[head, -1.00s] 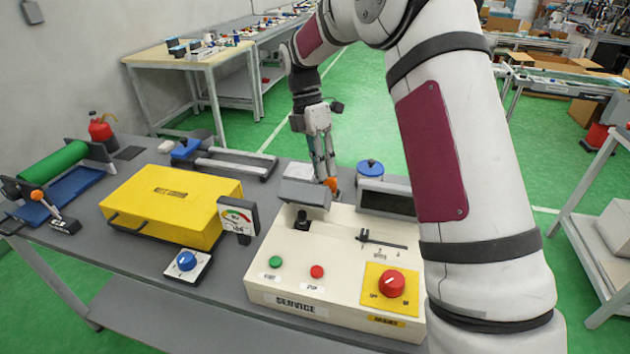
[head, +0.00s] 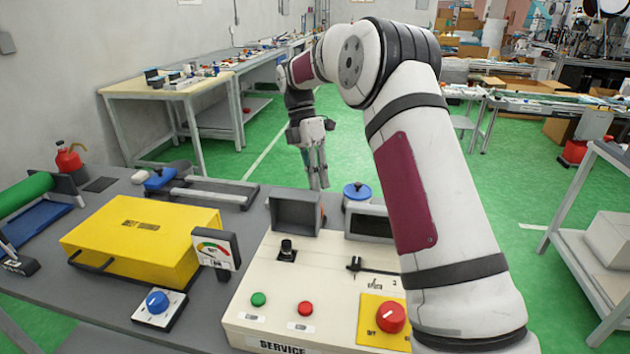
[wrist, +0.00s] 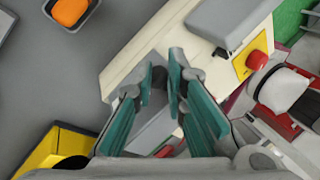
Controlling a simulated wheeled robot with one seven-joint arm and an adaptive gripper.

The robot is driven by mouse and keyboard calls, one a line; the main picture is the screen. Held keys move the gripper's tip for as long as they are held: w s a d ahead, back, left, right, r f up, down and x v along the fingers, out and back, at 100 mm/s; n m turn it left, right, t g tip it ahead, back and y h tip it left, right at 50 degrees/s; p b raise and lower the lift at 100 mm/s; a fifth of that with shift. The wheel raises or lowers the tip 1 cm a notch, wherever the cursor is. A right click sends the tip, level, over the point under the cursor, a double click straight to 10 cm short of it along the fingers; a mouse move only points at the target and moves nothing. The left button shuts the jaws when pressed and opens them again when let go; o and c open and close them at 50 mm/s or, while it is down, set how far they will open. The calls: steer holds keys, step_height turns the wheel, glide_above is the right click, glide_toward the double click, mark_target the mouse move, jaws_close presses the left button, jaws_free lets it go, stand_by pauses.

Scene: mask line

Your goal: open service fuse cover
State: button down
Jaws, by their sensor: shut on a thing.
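The grey service fuse cover (head: 296,209) stands raised at the back left of the cream service panel (head: 330,262). Its hollow inner side faces the head camera. The black post (head: 287,248) in front of it is exposed. My gripper (head: 319,184) points down at the cover's upper right back edge, fingers close together. In the wrist view my gripper (wrist: 164,76) has its teal-padded fingers on either side of the grey cover (wrist: 152,133), shut on it. The exact contact is hard to make out.
A meter (head: 214,248) and yellow case (head: 145,238) stand left of the panel. A dark display box (head: 370,222) is right of the cover, with a red knob (head: 391,317) in front. A blue-lidded pot (head: 357,191) is behind. An orange object (wrist: 70,11) lies in a tray.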

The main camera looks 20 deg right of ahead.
steer(key=shift+s+a+f, duration=0.25)
steer(key=shift+a+f, duration=0.45)
steer(key=shift+a, duration=0.1)
steer(key=c, duration=1.4)
jaws_free()
steer(key=shift+a, duration=0.15)
steer(key=shift+d+v, duration=0.2)
steer(key=shift+v, duration=1.75)
steer(key=shift+d+v, duration=0.2)
steer(key=shift+v, duration=1.8)
